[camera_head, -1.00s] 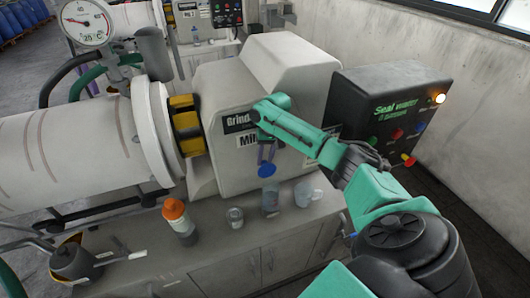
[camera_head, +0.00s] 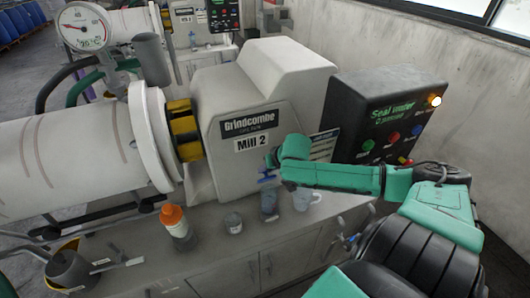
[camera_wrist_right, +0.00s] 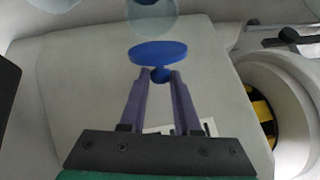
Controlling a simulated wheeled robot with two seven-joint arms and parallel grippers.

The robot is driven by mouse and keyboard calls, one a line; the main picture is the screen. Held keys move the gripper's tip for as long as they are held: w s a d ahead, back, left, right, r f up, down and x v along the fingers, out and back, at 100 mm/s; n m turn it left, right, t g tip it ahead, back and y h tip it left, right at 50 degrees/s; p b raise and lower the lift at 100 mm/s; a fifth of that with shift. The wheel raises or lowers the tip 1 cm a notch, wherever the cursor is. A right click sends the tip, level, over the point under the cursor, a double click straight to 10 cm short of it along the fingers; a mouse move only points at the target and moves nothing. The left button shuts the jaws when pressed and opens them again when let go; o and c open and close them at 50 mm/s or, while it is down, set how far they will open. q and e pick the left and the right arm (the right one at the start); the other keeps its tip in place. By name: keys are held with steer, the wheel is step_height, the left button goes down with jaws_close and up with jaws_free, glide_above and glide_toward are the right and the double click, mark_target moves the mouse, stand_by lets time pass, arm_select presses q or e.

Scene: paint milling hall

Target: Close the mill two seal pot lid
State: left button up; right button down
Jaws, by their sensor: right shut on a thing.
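The blue lid (camera_head: 267,179) is in my right gripper (camera_head: 270,169), just above a clear pot (camera_head: 268,204) on the bench in front of Mill 2. In the right wrist view the gripper (camera_wrist_right: 160,77) is shut on the knob under the lid's round disc (camera_wrist_right: 158,53). A clear round vessel (camera_wrist_right: 152,15) shows beyond the disc there, partly cut off by the top edge. I cannot tell whether the lid touches the pot's rim. My left gripper is not in view.
Mill 2 (camera_head: 262,100) stands close behind the lid. A control box (camera_head: 390,115) with a lit lamp is to its right. A small jar (camera_head: 233,223) and a clear mug (camera_head: 303,199) flank the pot. An orange-topped bottle (camera_head: 176,222) stands further left.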

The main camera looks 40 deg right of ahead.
mark_target(267, 180)
steer(key=t, duration=0.1)
steer(key=s+t, duration=0.1)
steer(key=s, duration=0.1)
steer(key=shift+a+f+t+h, duration=0.25)
steer(key=shift+a+t+h, duration=0.05)
steer(key=shift+t, duration=0.1)
steer(key=shift+s+a+f+t, duration=0.1)
steer(key=shift+s+t, duration=0.05)
steer(key=shift+t, duration=0.35)
steer(key=s+f+t+b, duration=0.1)
steer(key=t+b, duration=0.1)
steer(key=b, duration=0.2)
steer(key=s+f+t+h+b, duration=0.1)
steer(key=t+b, duration=0.1)
steer(key=b, duration=0.3)
steer(key=s+a+f+n+t+h+b, duration=0.1)
steer(key=t+b, duration=0.1)
steer(key=b, duration=0.2)
steer(key=shift+f+t+b, duration=0.15)
steer(key=shift+t+b, duration=0.15)
steer(key=shift+s+a+t+h+b, duration=0.1)
steer(key=shift+s+t+h+b, duration=0.2)
steer(key=shift+b, duration=0.45)
steer(key=shift+w, duration=0.1)
steer(key=c, duration=0.7)
jaws_free()
steer(key=shift+o, duration=0.2)
